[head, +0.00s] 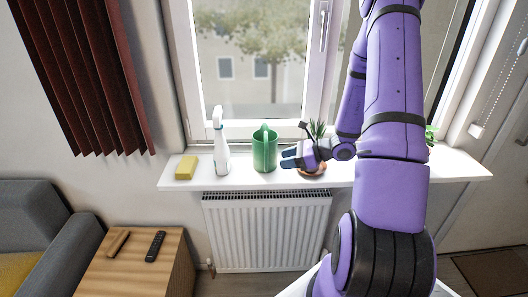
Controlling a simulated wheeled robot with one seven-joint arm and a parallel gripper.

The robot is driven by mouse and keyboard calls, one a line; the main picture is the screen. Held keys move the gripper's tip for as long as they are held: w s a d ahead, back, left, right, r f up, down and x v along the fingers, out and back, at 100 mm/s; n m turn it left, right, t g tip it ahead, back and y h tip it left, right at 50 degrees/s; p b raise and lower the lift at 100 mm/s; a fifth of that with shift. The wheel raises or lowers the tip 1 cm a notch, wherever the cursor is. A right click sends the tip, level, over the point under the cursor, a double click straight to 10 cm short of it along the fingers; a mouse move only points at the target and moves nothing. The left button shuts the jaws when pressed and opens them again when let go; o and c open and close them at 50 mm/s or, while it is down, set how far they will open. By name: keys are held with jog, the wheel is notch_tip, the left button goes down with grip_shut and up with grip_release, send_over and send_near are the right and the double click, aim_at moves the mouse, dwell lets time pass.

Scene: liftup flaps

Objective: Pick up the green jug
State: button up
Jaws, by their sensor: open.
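The green jug (264,152) stands upright on the white windowsill, in front of the window. Its handle shows at the top, toward me. My gripper (286,158) is just to the right of the jug, with its fingers pointing left toward it. The gripper is open and holds nothing that I can see. I cannot tell whether a fingertip touches the jug.
On the windowsill (345,173), a white spray bottle (222,150) and a yellow sponge (186,167) stand left of the jug. A potted plant (312,172) is partly hidden behind my gripper. Below are a radiator (265,232) and a wooden side table (135,272).

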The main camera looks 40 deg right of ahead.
aim_at(266, 166)
jog(key=shift+x, duration=3.8)
jog(key=shift+c, duration=0.4)
grip_shut()
